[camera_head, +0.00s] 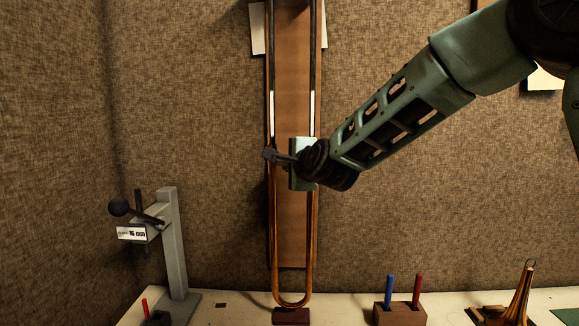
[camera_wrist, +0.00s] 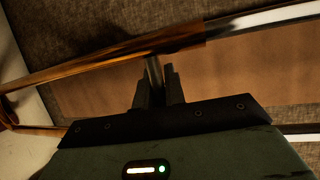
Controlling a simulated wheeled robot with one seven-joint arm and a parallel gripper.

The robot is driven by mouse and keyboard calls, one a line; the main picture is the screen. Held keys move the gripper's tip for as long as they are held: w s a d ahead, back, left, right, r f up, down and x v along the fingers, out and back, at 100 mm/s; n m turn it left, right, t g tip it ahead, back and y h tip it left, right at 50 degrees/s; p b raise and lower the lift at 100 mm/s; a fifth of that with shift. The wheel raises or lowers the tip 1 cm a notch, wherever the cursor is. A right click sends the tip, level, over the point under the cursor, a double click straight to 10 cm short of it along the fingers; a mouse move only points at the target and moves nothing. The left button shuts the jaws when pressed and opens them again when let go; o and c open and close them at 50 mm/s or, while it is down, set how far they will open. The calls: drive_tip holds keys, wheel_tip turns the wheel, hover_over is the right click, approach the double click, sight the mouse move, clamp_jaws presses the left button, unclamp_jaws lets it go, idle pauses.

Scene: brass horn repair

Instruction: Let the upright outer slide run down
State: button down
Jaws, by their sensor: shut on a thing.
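The brass outer slide (camera_head: 314,235) hangs upright in front of a brown board, its U-shaped bow at the bottom. The bow is just above a dark red block (camera_head: 291,317); I cannot tell whether they touch. Bright inner tubes (camera_head: 312,106) show above the slide. My gripper (camera_head: 271,154) is at the slide's upper end. In the wrist view my gripper (camera_wrist: 159,88) is shut on a short grey cross rod (camera_wrist: 153,72), which meets a brass tube (camera_wrist: 105,65) of the slide. My gripper hides part of the rod.
A grey stand (camera_head: 174,245) with a black knob and a labelled plate is on the left. A brown holder (camera_head: 399,314) with a blue and a red stick stands right of the slide. A brass cone (camera_head: 520,297) stands farther right. The brown board (camera_head: 292,220) backs the slide.

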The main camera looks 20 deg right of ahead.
wheel_tip(320, 180, up, 28)
drive_tip(key=p, duration=1.6)
drive_tip(key=shift+f+p, duration=0.1)
drive_tip(key=shift+p, duration=0.3)
drive_tip(key=c, duration=1.5)
unclamp_jaws()
drive_tip(key=v, duration=1.7)
drive_tip(key=shift+s+f+b, duration=0.15)
drive_tip(key=shift+s+b, duration=0.1)
drive_tip(key=shift+b, duration=0.15)
